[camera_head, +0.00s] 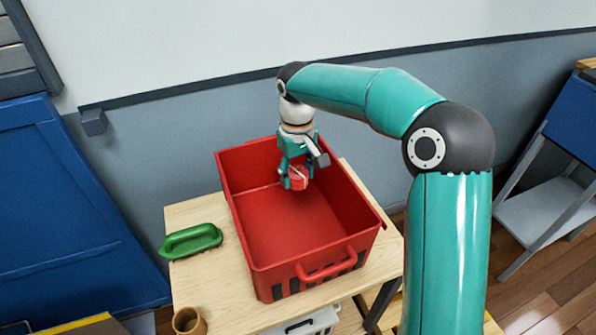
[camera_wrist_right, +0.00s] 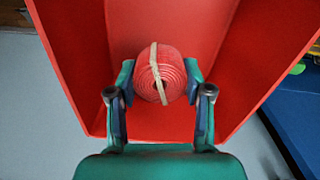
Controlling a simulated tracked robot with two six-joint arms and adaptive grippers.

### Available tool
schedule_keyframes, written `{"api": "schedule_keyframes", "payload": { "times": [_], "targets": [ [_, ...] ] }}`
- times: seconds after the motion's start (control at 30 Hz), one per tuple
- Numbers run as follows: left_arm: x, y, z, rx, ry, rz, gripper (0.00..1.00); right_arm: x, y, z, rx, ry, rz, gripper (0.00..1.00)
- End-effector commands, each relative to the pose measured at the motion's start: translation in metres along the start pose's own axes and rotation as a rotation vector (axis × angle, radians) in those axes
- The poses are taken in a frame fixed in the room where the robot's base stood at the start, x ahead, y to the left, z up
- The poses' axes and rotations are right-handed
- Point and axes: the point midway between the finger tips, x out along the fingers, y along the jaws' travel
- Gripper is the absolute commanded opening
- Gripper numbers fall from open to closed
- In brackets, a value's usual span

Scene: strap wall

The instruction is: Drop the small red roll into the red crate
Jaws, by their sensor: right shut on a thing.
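The red crate (camera_head: 290,225) stands on a light wooden table, open at the top. My right gripper (camera_head: 297,181) points down inside the crate's outline, toward its far end. It is shut on the small red roll (camera_head: 299,173). In the right wrist view the roll (camera_wrist_right: 160,74) sits between the two fingertips of the gripper (camera_wrist_right: 160,88), with a pale band around it. Red crate walls (camera_wrist_right: 75,50) surround it there. The gap between roll and crate floor is hard to judge. My left gripper is not in view.
On the wooden table (camera_head: 215,290), a green handled tool (camera_head: 191,241) lies left of the crate and a brown cup-like object (camera_head: 189,321) stands at the front left. The wall (camera_head: 180,150) is close behind. A blue stand (camera_head: 570,125) is at the far right.

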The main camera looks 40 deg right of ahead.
Motion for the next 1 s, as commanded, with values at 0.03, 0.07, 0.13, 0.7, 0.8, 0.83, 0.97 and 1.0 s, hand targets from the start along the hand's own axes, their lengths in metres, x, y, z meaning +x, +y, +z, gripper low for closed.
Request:
{"api": "schedule_keyframes", "payload": {
  "times": [0.03, 0.07, 0.13, 0.7, 0.8, 0.83, 0.97, 1.0],
  "targets": [
    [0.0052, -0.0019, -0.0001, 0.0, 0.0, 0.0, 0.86, 0.0057, -0.0002, -0.0004, -0.001, 0.001, 0.0, 0.21],
    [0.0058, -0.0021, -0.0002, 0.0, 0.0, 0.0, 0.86, 0.0065, -0.0001, -0.0004, -0.001, 0.001, 0.0, 0.21],
    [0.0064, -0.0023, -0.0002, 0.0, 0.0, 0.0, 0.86, 0.0073, 0.0, -0.0003, -0.001, 0.001, 0.0, 0.21],
    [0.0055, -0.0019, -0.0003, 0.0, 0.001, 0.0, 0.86, 0.0065, -0.001, -0.0004, -0.001, 0.0, 0.0, 0.79],
    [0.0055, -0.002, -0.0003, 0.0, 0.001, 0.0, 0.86, 0.0066, -0.001, -0.0004, -0.002, 0.0, 0.0, 0.79],
    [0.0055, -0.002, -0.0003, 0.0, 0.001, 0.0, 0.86, 0.0065, -0.001, -0.0004, -0.002, 0.0, 0.0, 0.79],
    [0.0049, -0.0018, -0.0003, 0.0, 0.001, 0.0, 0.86, 0.0021, -0.0011, -0.0009, -0.002, 0.002, 0.0, 0.79],
    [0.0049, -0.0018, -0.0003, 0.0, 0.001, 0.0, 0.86, -0.0012, -0.001, -0.0011, -0.001, 0.002, 0.0, 0.79]
  ]
}}
